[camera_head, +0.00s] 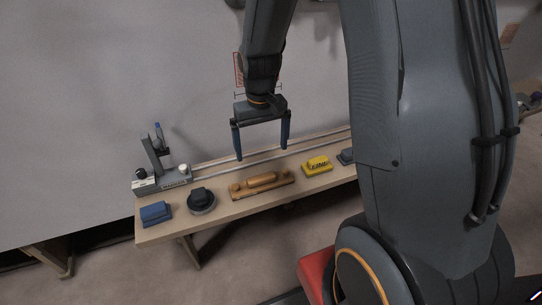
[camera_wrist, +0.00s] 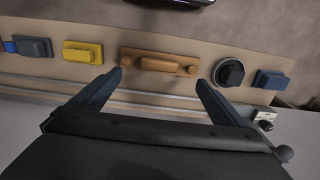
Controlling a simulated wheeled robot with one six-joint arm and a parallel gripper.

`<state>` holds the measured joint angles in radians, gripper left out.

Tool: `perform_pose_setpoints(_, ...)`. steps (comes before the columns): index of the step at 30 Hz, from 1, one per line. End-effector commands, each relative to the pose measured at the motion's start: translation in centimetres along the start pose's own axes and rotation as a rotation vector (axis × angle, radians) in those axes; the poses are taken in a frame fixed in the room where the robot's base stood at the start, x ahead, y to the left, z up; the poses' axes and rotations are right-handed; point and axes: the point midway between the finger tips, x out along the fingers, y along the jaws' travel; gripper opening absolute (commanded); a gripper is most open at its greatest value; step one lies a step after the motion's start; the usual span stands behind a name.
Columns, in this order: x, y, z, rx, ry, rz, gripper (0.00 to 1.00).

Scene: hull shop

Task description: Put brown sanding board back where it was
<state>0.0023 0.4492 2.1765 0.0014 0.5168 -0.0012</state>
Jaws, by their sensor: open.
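The brown sanding board (camera_head: 262,185) lies on the wooden bench between a dark round tool and a yellow block. It is long and flat, with a rounded grip in the middle and a knob at each end. It also shows in the wrist view (camera_wrist: 159,62), beyond my fingertips. My gripper (camera_head: 262,153) is open and empty, held above the back of the bench near the board. In the wrist view its two fingers (camera_wrist: 159,78) are spread wide, and the board lies apart from them.
On the bench (camera_head: 228,212) stand a blue block (camera_head: 156,213), the dark round tool (camera_head: 201,201), the yellow block (camera_head: 318,166) and a grey-blue block (camera_head: 346,156). A grey stand (camera_head: 158,166) is at the left end. A metal rail (camera_head: 224,174) runs along the back.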

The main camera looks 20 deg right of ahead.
Motion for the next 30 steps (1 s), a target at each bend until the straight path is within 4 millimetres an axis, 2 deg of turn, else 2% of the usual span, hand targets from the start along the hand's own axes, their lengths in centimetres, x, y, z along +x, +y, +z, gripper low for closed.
perform_pose_setpoints(7,-5.4,0.3,7.6,0.015,0.007,-0.001,0.97)
perform_pose_setpoints(12,-7.3,0.5,12.8,0.024,0.005,-0.003,0.97)
perform_pose_setpoints(15,-7.8,0.5,14.7,0.027,0.003,-0.003,0.97)
perform_pose_setpoints(19,-8.0,0.5,15.7,0.029,0.002,-0.003,0.97)
perform_pose_setpoints(27,-8.0,0.5,15.8,0.027,0.001,-0.003,0.97)
perform_pose_setpoints(30,-8.5,-0.1,15.9,0.01,0.0,-0.004,0.97)
